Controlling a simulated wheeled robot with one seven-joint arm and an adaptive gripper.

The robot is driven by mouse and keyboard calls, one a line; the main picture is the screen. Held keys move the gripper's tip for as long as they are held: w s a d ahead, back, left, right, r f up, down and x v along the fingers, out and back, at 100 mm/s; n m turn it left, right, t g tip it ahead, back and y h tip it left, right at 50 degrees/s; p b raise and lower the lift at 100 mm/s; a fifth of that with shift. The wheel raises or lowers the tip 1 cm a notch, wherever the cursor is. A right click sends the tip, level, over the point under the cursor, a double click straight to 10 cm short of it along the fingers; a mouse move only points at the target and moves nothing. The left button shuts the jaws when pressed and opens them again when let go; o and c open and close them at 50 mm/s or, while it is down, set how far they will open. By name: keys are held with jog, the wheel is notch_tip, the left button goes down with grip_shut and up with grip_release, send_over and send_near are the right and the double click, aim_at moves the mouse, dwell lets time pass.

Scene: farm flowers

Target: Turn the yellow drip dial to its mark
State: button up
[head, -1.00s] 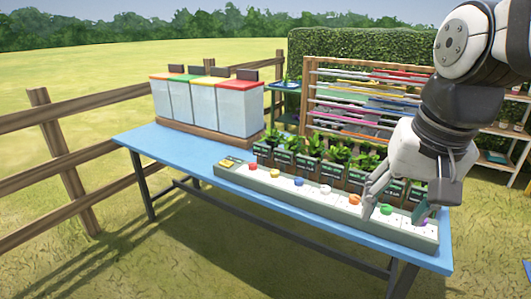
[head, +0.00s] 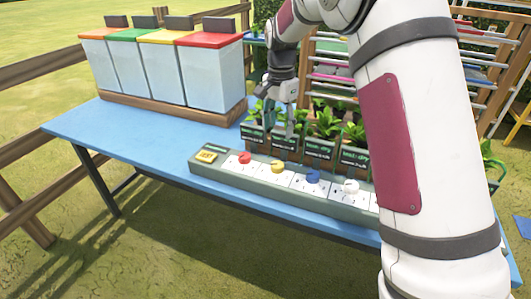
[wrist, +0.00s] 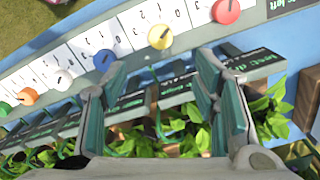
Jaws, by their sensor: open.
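The yellow dial (head: 277,166) sits on the long grey-green panel (head: 198,172), between a red dial (head: 244,157) and a blue dial (head: 312,176). In the wrist view the yellow dial (wrist: 160,37) has a dark pointer line, with printed numbers on the white plate beside it. I cannot tell which number is its mark. My gripper (head: 280,118) is above the plant pots, just behind the panel. In the wrist view my gripper (wrist: 162,70) is open and empty, its fingers spread either side of the yellow dial's line, apart from it.
Potted plants (head: 326,125) with dark labels stand in a row close behind the panel. A white dial (head: 350,187) is further right. Lidded bins (head: 208,75) stand at the back left. The blue table (head: 125,130) is clear at the front left.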

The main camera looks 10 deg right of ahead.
aim_at(277, 164)
notch_tip(277, 164, down, 14)
jog(key=shift+r, duration=0.15)
dwell(0.4)
jog(key=c, duration=1.2)
